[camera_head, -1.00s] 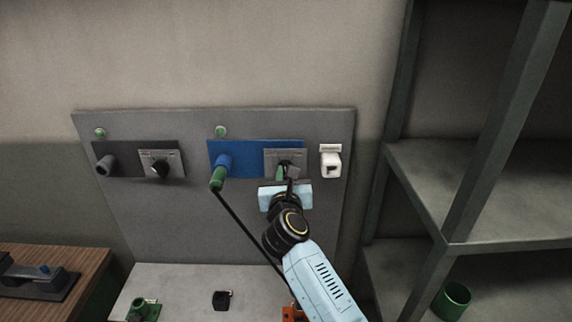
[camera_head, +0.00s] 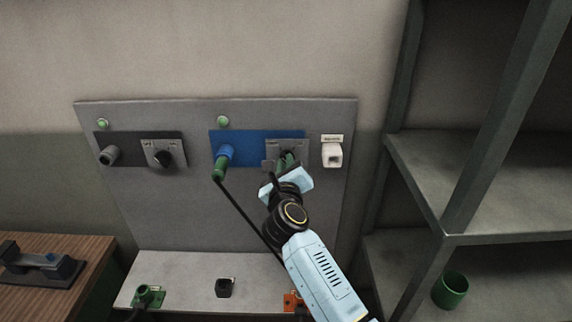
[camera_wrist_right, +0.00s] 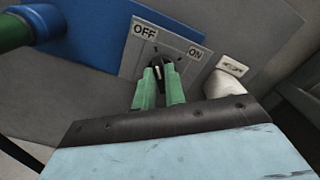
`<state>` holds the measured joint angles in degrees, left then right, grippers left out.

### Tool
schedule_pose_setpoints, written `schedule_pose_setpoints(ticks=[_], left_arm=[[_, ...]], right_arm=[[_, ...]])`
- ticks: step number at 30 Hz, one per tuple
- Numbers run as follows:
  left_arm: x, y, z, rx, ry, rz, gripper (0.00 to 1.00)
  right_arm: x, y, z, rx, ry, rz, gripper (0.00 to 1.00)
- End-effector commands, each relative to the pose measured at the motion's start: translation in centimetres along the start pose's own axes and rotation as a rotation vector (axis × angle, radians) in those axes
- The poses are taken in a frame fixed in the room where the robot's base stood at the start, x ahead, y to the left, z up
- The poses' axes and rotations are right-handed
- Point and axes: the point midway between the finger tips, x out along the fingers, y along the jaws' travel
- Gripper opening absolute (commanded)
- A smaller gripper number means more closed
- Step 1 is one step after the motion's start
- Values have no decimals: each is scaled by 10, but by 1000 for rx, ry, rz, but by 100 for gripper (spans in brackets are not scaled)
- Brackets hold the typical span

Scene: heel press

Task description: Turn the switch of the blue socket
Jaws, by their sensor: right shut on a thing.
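The blue socket's panel (camera_head: 256,138) is on the upright grey board, with a green-handled plug (camera_head: 219,170) in its blue socket (camera_head: 225,153) and a dark cable running down. To the right on the panel is the grey switch plate (camera_head: 298,146). The right wrist view shows this plate (camera_wrist_right: 130,62) with OFF at left and ON at right. My right gripper (camera_head: 286,163) has its green fingers (camera_wrist_right: 158,84) shut on the black switch knob (camera_wrist_right: 151,61). The fingers hide much of the knob, so its exact setting is unclear. My left gripper is not in view.
A second, black panel with a grey socket (camera_head: 110,155) and black switch (camera_head: 163,158) is at left. A white fixture (camera_head: 332,154) stands close right of the blue panel. A shelf (camera_head: 480,185) is at right, holding a green cup (camera_head: 450,290). The cable passes left of my arm.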

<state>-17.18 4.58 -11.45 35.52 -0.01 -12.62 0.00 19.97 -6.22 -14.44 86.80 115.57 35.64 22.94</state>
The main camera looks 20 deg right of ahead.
Motion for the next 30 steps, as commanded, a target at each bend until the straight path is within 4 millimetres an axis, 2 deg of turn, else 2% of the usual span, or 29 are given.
schedule_pose_setpoints(ticks=[11,12,16,25,30], left_arm=[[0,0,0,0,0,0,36],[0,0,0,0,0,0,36],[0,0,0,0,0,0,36],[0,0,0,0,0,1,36],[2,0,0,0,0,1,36]], right_arm=[[0,0,0,-7,-1,0,0],[0,0,0,-7,-1,-1,17],[0,0,0,-6,-1,-1,34],[-1,0,0,-4,0,0,34],[-15,1,-1,-1,0,1,34]])
